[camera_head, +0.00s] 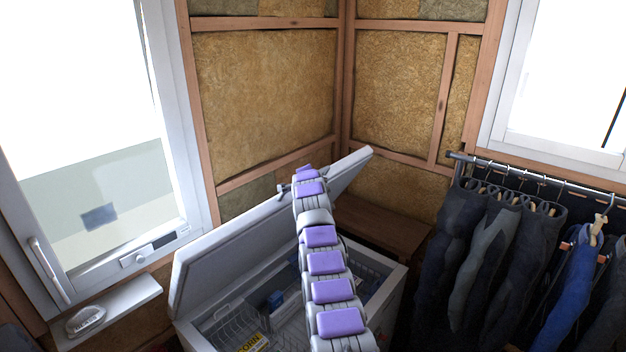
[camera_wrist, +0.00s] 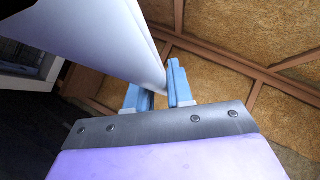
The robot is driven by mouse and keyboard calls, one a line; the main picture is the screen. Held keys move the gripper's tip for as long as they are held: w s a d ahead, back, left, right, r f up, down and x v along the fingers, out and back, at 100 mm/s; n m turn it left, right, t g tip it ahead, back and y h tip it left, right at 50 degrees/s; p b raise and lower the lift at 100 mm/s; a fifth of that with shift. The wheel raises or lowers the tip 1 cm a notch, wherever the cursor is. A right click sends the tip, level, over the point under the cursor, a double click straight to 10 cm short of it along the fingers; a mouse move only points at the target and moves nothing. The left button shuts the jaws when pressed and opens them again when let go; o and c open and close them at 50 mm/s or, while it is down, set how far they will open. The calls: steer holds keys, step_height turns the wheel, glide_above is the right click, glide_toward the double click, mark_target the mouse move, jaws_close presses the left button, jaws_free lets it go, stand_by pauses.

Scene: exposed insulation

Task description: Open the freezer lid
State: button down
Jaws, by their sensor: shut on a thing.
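The white chest freezer (camera_head: 391,303) stands below me in the corner. Its lid (camera_head: 235,240) is raised and tilted well up, leaning back toward the insulated wall. My arm reaches over the open freezer to the lid, and my gripper (camera_head: 303,172) is at the lid's upper part. In the wrist view, my gripper (camera_wrist: 160,93) has its blue fingers at the rounded edge of the white lid (camera_wrist: 105,40), shut on it. The exact contact between the fingers is partly hidden.
Wire baskets (camera_head: 222,322) and a yellow corn package (camera_head: 253,343) show inside the freezer. A wooden bench (camera_head: 375,222) stands behind the freezer. A window (camera_head: 100,150) with a sill (camera_head: 110,312) is at the left.

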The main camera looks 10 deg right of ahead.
steer(key=shift+w+a+r, duration=0.15)
steer(key=shift+w+a, duration=0.05)
steer(key=shift+w, duration=0.05)
stand_by(0.3)
steer(key=c, duration=1.1)
jaws_free()
steer(key=shift+s+a+b, duration=0.1)
steer(key=shift+a+b, duration=0.05)
steer(key=shift+b, duration=0.25)
steer(key=b+v, duration=0.1)
steer(key=b, duration=0.2)
steer(key=shift+s, duration=0.25)
steer(key=shift+s+a+r+b, duration=0.15)
steer(key=shift+s+b, duration=0.4)
steer(key=shift+b, duration=0.55)
steer(key=b+v, duration=0.6)
steer(key=v, duration=0.8)
steer(key=shift+r, duration=0.3)
